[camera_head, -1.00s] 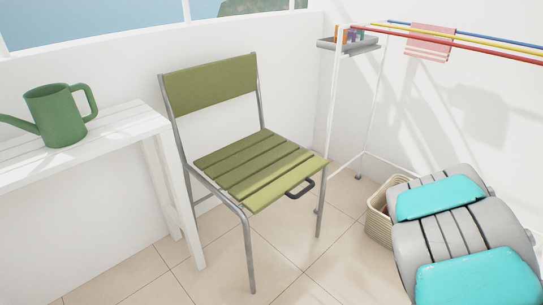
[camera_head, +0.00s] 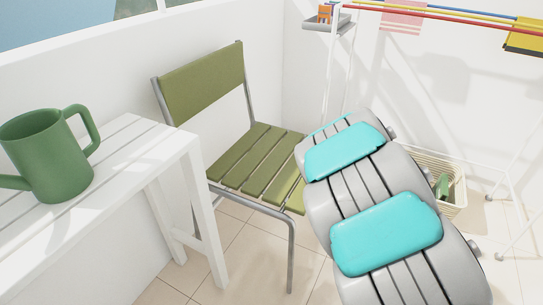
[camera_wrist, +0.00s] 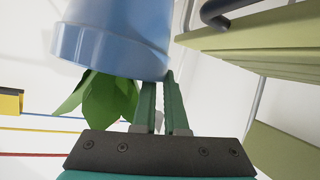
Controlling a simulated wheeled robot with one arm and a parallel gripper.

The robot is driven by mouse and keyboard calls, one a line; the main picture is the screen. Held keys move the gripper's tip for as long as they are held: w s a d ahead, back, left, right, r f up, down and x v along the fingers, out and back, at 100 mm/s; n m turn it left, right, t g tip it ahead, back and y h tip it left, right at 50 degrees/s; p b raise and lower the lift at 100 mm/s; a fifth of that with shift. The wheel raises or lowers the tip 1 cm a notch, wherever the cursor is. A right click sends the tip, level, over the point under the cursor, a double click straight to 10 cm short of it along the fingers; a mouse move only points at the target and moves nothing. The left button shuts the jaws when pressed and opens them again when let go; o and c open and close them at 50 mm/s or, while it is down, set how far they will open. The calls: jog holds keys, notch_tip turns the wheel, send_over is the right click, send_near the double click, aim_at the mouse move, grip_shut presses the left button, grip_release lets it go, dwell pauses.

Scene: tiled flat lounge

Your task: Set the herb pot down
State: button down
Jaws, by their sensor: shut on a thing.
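The herb pot (camera_wrist: 112,38) is a blue pot with green leaves (camera_wrist: 105,98), seen in the wrist view. That view looks upside down, with the leaves below the pot in the picture. The pot is held in the air, apart from the olive slatted chair (camera_wrist: 270,45) at the right of the wrist view. In the head view my arm hides the gripper and pot, and covers part of the chair seat (camera_head: 250,165).
A white slatted bench (camera_head: 125,150) with a green watering can (camera_head: 45,160) stands left of the chair. A woven basket (camera_head: 458,200) with a green item sits on the tiles behind my arm. A drying rack with coloured rails (camera_head: 440,14) and a small grey tray (camera_head: 325,24) is behind.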

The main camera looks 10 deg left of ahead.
jog(key=s+a+r+n+g+y+p, duration=0.1)
jog(key=s+a+r+n+y, duration=0.2)
jog(key=s+a, duration=0.3)
jog(key=s+a+r+n+g+y, duration=0.1)
jog(key=s+a+r+n+y, duration=0.25)
jog(key=s+a, duration=0.3)
jog(key=s+a+r+n+g+y+p, duration=0.1)
jog(key=s+a+r+n+g+y, duration=0.15)
jog(key=s+a+y, duration=0.35)
jog(key=w+a+f+h, duration=0.1)
jog(key=w+a+f, duration=0.1)
jog(key=w, duration=0.5)
jog(key=w+a+f+h+p, duration=0.1)
jog(key=w+f, duration=0.2)
jog(key=w, duration=0.4)
jog(key=shift+a+n+t, duration=0.35)
jog(key=shift+a+n, duration=0.05)
jog(key=shift+w+f, duration=0.1)
jog(key=shift+f, duration=0.1)
jog(key=c, duration=1)
grip_release()
jog(key=shift+o, duration=0.2)
jog(key=shift+r, duration=0.1)
jog(key=p+v, duration=0.1)
jog(key=v, duration=1.1)
